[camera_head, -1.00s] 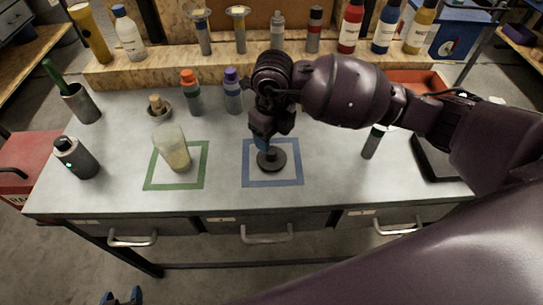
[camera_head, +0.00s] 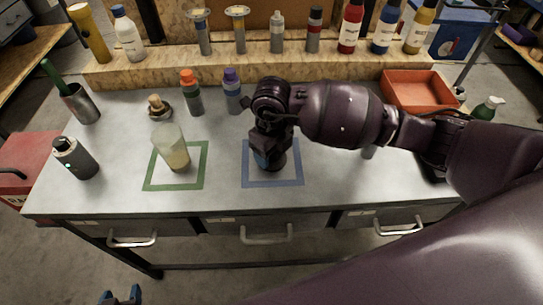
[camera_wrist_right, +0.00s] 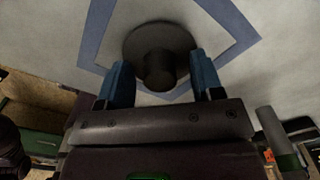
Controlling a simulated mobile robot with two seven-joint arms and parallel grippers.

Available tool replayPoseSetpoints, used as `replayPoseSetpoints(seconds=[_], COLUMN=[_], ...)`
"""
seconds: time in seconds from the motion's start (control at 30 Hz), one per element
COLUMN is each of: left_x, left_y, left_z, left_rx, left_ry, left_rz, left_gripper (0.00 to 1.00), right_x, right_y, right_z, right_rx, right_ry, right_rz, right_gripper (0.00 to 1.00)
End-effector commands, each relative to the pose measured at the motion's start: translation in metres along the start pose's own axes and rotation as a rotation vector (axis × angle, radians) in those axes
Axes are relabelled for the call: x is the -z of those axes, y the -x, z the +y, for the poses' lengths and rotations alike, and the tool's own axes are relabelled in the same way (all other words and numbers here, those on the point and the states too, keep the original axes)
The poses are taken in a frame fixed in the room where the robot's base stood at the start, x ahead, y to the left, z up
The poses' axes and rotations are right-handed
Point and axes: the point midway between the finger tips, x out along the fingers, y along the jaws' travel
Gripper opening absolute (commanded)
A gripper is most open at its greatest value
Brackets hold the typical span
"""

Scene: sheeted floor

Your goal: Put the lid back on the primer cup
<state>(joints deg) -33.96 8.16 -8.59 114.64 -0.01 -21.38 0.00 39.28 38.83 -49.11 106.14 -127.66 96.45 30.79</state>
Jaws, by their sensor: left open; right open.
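The lid (camera_wrist_right: 160,37), a dark round disc with a short knob, lies inside the blue square outline on the bench. The primer cup (camera_head: 172,150), clear with yellowish contents, stands uncovered on the green square outline to the left. My right gripper (camera_wrist_right: 163,72) is open, its blue fingertips on either side of the knob with visible gaps. In the head view this gripper (camera_head: 265,158) hides most of the lid. My left gripper (camera_head: 121,296) is open and empty at the bottom edge, in front of and below the bench.
A dark canister (camera_head: 76,158) stands left of the cup. A small pot with a brush (camera_head: 160,106) and orange-capped (camera_head: 192,93) and purple-capped (camera_head: 233,92) bottles stand behind. An orange tray (camera_head: 418,90) is at the right. The front bench strip is clear.

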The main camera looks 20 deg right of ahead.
Motion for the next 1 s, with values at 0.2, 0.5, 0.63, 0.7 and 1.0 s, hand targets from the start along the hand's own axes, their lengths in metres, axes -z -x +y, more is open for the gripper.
replayPoseSetpoints(seconds=[0.2, 0.5, 0.63, 0.7, 1.0], left_x=[0.0, -0.006, -0.01, -0.011, -0.004], left_y=[0.0, 0.001, 0.003, 0.003, 0.005], left_z=[0.0, 0.0, -0.001, -0.001, -0.001], left_rx=[0.0, 0.001, 0.002, 0.002, 0.003], left_ry=[0.0, 0.001, 0.002, 0.002, 0.002], left_rz=[0.0, -0.01, -0.018, -0.021, -0.011], left_gripper=[0.57, 0.57, 0.57, 0.57, 0.57], right_x=[0.0, 0.0, 0.0, 0.0, -0.001], right_y=[0.0, 0.001, 0.001, 0.001, 0.033], right_z=[0.0, 0.0, 0.0, 0.0, -0.001], right_rx=[0.0, 0.0, 0.0, 0.0, 0.002], right_ry=[0.0, 0.0, 0.0, 0.0, 0.002], right_rz=[0.0, 0.0, 0.0, 0.0, -0.004], right_gripper=[0.51, 0.08, 0.08, 0.08, 0.08])
